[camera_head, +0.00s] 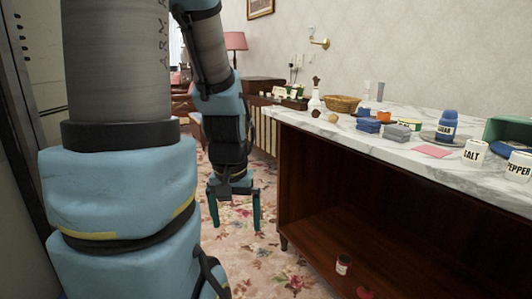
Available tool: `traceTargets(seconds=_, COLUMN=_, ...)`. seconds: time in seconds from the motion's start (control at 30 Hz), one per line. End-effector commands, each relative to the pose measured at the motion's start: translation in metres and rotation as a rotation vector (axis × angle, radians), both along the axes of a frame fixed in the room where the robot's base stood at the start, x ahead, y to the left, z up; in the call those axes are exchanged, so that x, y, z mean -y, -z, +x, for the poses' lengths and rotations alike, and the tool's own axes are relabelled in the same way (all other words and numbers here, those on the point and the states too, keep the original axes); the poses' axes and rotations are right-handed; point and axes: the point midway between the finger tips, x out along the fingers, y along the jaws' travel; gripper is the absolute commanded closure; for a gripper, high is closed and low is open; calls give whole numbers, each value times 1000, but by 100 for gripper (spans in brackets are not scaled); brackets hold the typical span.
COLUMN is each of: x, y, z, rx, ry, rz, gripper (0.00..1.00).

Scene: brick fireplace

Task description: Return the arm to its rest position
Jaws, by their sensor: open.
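My gripper (235,209) hangs from my blue and grey arm and points down over the floral carpet. Its two dark teal fingers are spread apart, with only carpet visible between them. It is to the left of the marble-topped counter (352,143), below the level of the top, and apart from it in the picture. A large blue and grey section of my arm fills the left foreground and hides part of the room.
The counter top holds several items, including a blue sugar jar (447,125), a salt jar (475,153), a pepper jar (519,166) and a wicker basket (342,104). A small jar (343,264) stands on the lower shelf. Open floral carpet (240,262) lies left of the counter.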

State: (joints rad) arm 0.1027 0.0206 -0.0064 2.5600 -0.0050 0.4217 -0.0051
Motion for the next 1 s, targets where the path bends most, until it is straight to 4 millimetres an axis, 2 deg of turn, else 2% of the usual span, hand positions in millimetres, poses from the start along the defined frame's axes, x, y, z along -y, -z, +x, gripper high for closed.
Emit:
traceTargets(seconds=0.03, x=0, y=-33, z=0, rx=0, ry=0, rz=0, gripper=0)
traceTargets(seconds=0.7, x=0, y=-238, z=0, rx=0, ry=0, rz=0, gripper=0)
traceTargets(seconds=0.83, x=0, y=-264, z=0, rx=0, ry=0, rz=0, gripper=0)
traceTargets(seconds=1.0, x=0, y=-271, z=0, rx=0, ry=0, rz=0, gripper=0)
